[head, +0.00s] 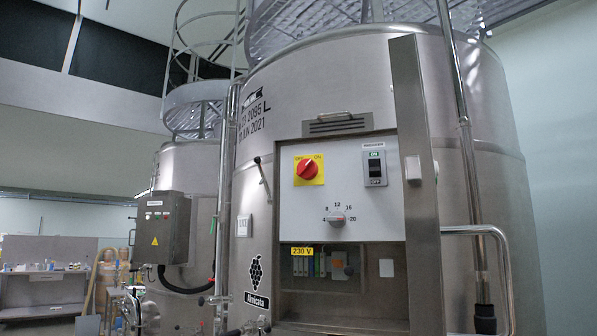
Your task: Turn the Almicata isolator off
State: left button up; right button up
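The isolator is a red rotary switch (307,169) on a yellow plate, on the white control panel (338,200) of the large steel vat (480,130). Small lettering runs along the plate's top, with ON at the right. The red handle appears to slant toward the upper right, but it is small. The vat carries a label reading Almicata (257,300) under a black grape emblem (256,270). Neither of my grippers is in the head view.
Right of the isolator is a breaker (375,169) marked ON and OFF. Below is a numbered dial (337,217). An open steel door (417,190) stands out at the panel's right side. A grey control box (162,228) is on the left. A curved handrail (503,260) is at right.

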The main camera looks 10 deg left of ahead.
aim_at(307, 169)
jog(key=i+j+z, duration=0.1)
jog(key=j+z, duration=0.25)
jog(key=j, duration=1.3)
